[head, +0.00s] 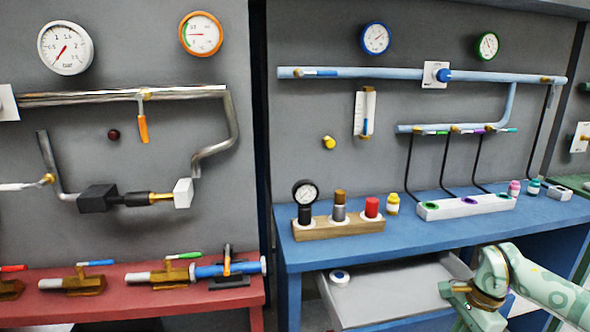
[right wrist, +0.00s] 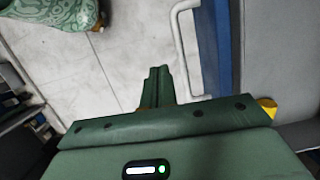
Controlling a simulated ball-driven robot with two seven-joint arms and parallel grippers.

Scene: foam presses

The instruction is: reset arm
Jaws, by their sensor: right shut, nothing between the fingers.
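My right arm enters the head view at the lower right, in front of the blue bench (head: 440,232). Its green gripper (head: 468,306) points down, and the fingertips are cut off by the bottom edge. In the right wrist view the two green fingers of my right gripper (right wrist: 158,86) are together with nothing between them, above a pale tiled floor (right wrist: 130,65). My left gripper is not in view.
A red bench (head: 120,307) with valves stands at left. In the right wrist view, a white handle (right wrist: 185,45) runs beside the fingers.

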